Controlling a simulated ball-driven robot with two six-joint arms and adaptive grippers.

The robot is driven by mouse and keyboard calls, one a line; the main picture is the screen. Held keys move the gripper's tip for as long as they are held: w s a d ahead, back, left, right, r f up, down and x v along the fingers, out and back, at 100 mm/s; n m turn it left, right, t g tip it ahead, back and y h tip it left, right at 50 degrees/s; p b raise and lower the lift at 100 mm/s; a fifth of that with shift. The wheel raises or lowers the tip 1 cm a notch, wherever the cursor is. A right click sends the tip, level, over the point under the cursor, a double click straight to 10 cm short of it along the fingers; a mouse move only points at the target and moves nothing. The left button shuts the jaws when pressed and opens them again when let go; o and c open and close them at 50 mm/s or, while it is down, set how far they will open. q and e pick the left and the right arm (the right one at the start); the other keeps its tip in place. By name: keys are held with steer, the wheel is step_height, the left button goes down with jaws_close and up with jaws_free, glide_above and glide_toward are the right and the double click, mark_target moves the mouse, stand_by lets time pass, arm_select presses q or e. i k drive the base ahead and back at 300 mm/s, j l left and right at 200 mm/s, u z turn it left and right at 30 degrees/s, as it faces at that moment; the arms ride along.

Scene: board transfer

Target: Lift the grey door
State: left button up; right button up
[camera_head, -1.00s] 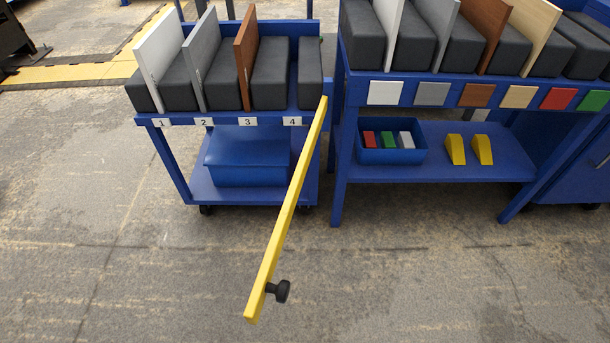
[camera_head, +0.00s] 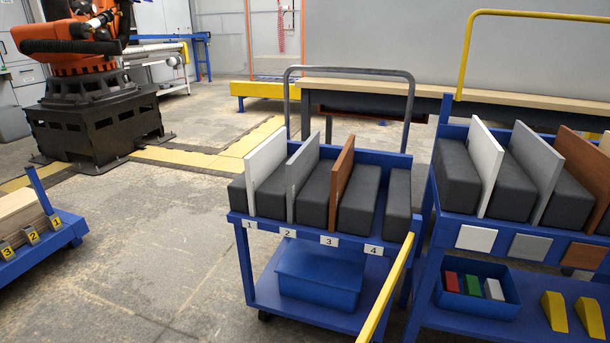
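A grey door board (camera_head: 301,177) stands upright in slot 2 of the blue cart (camera_head: 268,240), between dark foam blocks. A white board (camera_head: 265,172) stands to its left in slot 1, and a brown board (camera_head: 341,184) to its right in slot 3. Slot 4 shows no board. Another grey board (camera_head: 537,170) stands in the blue rack at the right, between a white board (camera_head: 484,166) and a brown board (camera_head: 580,163). Neither of my grippers is in view.
A yellow bar (camera_head: 389,292) sticks out from the cart's front right corner. A blue bin (camera_head: 317,276) sits on the lower shelf. An orange robot arm (camera_head: 75,40) stands at the back left.

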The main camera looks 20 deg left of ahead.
mark_target(300, 166)
steer(key=i+j, duration=0.15)
steer(key=j, duration=0.25)
steer(key=i+j, duration=0.15)
steer(key=j, duration=0.25)
steer(key=i+j, duration=0.15)
steer(key=j, duration=0.25)
steer(key=i+j+u, duration=0.1)
steer(key=j, duration=0.35)
